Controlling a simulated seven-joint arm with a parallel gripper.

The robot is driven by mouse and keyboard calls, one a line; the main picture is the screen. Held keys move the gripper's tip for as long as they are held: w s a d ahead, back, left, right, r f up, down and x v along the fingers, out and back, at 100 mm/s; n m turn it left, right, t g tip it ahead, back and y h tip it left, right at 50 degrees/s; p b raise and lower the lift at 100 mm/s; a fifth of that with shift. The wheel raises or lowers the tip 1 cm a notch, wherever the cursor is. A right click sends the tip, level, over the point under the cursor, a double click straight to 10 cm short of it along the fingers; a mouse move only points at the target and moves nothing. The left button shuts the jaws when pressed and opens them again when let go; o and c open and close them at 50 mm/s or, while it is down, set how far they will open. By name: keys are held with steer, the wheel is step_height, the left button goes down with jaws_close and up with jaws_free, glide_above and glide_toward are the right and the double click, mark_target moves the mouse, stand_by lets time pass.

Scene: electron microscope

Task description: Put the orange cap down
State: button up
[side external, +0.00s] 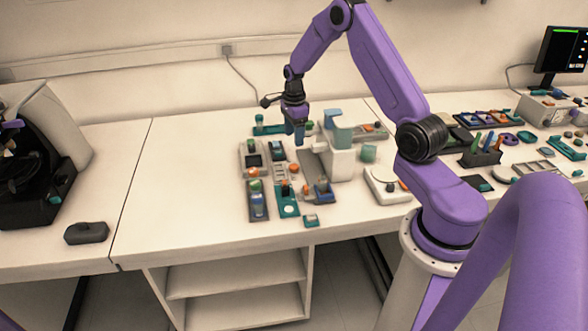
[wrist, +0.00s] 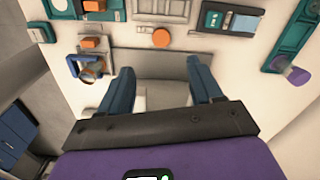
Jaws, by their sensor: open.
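A round orange piece that looks like the orange cap (wrist: 161,38) lies on the bench just beyond a grey plate in the wrist view. A small orange spot among the parts in the side view (side external: 294,168) may be the same piece. My gripper (wrist: 162,82) is open, its two blue fingers wide apart with nothing held between them. In the side view my gripper (side external: 297,138) hangs above the cluster of parts, pointing down, apart from the cap.
A white instrument (side external: 342,155) with a pale blue top stands close right of my gripper. Teal and grey holders with small parts crowd the bench around it. A grey plate (wrist: 150,60) lies below my fingers. The bench's left part (side external: 185,185) is clear.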

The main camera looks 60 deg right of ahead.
mark_target(294, 166)
step_height(294, 166, down, 12)
steer(key=shift+d+f, duration=0.15)
stand_by(0.5)
steer(key=c, duration=1.2)
